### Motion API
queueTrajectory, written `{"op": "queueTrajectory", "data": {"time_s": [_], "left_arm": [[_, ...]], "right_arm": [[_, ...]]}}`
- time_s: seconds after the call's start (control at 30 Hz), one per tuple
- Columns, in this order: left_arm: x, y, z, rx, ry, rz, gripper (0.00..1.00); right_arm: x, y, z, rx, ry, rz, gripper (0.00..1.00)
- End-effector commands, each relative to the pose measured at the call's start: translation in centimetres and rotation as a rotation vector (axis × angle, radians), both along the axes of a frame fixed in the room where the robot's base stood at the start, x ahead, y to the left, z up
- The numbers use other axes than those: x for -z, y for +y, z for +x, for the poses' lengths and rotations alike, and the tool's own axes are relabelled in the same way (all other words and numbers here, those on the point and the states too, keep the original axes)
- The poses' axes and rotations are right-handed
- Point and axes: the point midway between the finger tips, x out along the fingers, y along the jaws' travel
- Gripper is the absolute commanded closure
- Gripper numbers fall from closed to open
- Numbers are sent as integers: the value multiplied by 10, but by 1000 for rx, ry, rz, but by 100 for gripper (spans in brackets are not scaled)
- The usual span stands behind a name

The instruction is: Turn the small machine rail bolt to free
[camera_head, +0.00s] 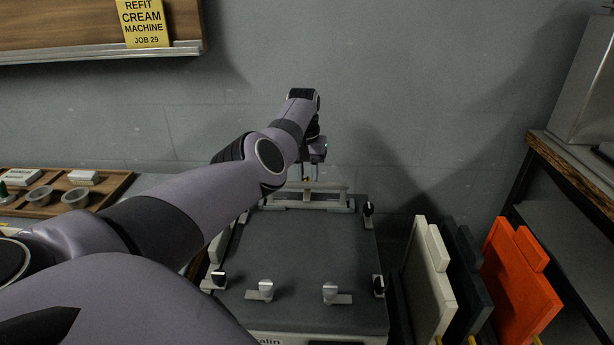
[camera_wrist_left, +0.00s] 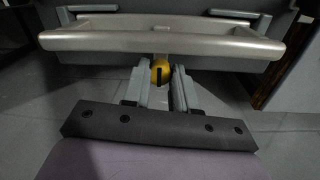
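The machine (camera_head: 310,262) stands below me with a dark grey flat top and small latches around its edge. A pale rail (camera_head: 325,188) runs along its far side; in the left wrist view it is a thick metal bar (camera_wrist_left: 90,40). My right gripper is not in view.
White (camera_head: 428,280), dark and orange panels (camera_head: 522,280) stand upright right of the machine. A wooden tray (camera_head: 112,188) with small bowls is at left. A shelf unit (camera_head: 570,175) stands at right. A grey wall is close behind the rail.

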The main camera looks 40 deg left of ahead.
Motion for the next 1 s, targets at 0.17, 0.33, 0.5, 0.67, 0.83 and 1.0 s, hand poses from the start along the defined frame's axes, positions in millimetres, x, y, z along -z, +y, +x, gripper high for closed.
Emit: {"op": "queueTrajectory", "data": {"time_s": [0.17,0.33,0.5,0.67,0.83,1.0], "left_arm": [[-1,0,0,-7,-1,0,100],[-2,0,0,-51,0,1,100],[-3,1,0,-147,1,2,100],[-3,0,0,-276,0,1,100],[-3,0,0,-424,-1,2,100],[-3,0,0,-558,-1,2,100]], "right_arm": [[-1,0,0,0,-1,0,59],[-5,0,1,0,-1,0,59],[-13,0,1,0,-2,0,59],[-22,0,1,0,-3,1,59],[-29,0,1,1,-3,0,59],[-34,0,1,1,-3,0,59]]}}
